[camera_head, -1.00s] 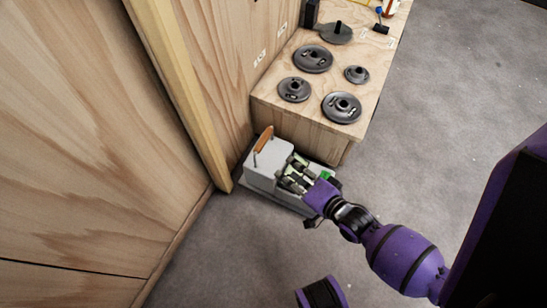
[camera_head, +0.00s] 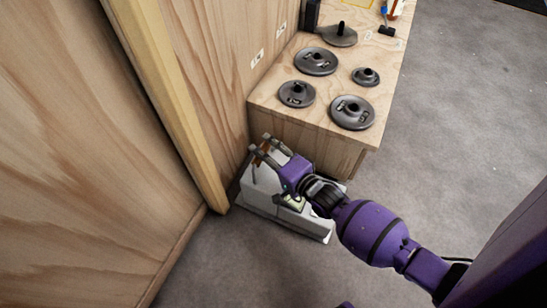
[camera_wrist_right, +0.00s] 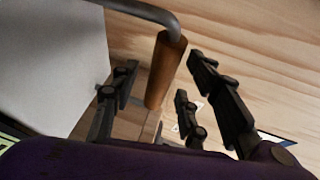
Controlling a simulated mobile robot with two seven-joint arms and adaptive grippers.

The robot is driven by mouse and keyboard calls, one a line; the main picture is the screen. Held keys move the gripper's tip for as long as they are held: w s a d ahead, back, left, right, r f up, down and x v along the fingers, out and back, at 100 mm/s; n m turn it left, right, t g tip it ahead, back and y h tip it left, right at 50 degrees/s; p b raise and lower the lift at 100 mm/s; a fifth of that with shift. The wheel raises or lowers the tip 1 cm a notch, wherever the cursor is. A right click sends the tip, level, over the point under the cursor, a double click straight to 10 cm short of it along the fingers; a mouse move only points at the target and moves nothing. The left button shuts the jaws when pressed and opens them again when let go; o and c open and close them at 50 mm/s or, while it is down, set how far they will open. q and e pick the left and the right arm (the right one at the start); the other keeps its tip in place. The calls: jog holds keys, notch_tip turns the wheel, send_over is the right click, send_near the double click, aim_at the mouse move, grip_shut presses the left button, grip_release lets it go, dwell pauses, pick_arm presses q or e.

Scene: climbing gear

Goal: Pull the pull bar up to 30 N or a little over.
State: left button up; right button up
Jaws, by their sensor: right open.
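The pull bar is a brown wooden grip (camera_wrist_right: 165,72) on a bent grey metal rod. In the head view the bar (camera_head: 262,151) stands at the far left end of a pale grey box (camera_head: 262,198), mostly covered by my right gripper (camera_head: 268,147). In the right wrist view my right gripper (camera_wrist_right: 160,78) is open, with one dark finger left of the bar and two right of it. The bar lies between them, not clamped. The greenish display area of the box is mostly hidden by my right wrist in the head view. My left gripper is out of view.
A low plywood box (camera_head: 310,140) stands just behind the grey box, with several dark weight plates on top. A plywood wall and a yellow wooden post (camera_head: 165,90) rise close on the left. Grey floor (camera_head: 460,110) is free at right.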

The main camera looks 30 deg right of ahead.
jog(key=shift+w+a+f, duration=0.1)
jog(key=shift+w+a, duration=0.05)
jog(key=shift+w, duration=0.25)
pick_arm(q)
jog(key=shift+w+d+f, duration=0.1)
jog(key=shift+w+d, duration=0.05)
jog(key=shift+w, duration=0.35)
pick_arm(e)
jog(key=shift+c, duration=0.4)
grip_shut()
pick_arm(q)
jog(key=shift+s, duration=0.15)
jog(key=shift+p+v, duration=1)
jog(key=shift+p, duration=0.25)
pick_arm(e)
jog(key=shift+r, duration=1.25)
pick_arm(q)
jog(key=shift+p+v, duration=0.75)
jog(key=shift+p, duration=0.15)
pick_arm(e)
jog(key=shift+r, duration=1.2)
jog(key=shift+w, duration=0.1)
